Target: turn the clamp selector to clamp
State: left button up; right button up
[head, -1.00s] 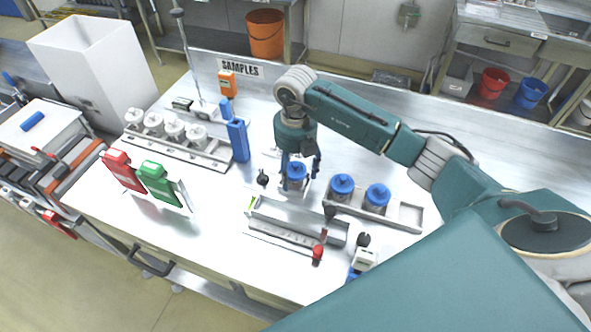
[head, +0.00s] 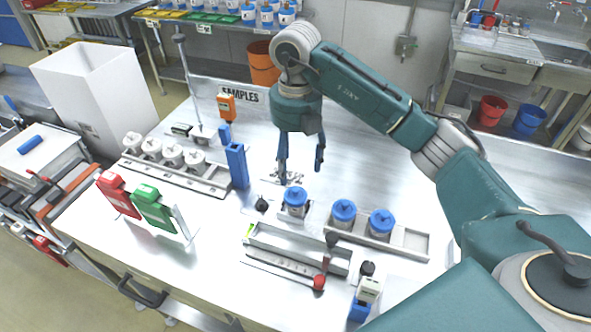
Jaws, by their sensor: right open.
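My right gripper (head: 301,172) is open and empty, fingers pointing down, above and behind a blue-lidded jar (head: 295,203). The jar stands upright at the middle of the steel bench. A small black knob (head: 262,204) sits just left of this jar; it may be the clamp selector, but its markings are too small to read. Another black knob (head: 366,268) stands by a small white-and-blue device (head: 364,296) at the front right. I cannot tell which setting either knob shows. My left gripper is not in view.
Two more blue-lidded jars (head: 343,213) stand in a metal rack (head: 412,243). A metal trough (head: 300,244) with a red-tipped lever (head: 319,283) lies in front. Red and green holders (head: 153,208) and a rack of white-capped jars (head: 172,155) are at left.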

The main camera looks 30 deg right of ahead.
aim_at(261, 205)
jog(key=k+j, duration=0.5)
jog(key=k, duration=0.2)
jog(key=k+j, duration=0.5)
jog(key=k, duration=0.15)
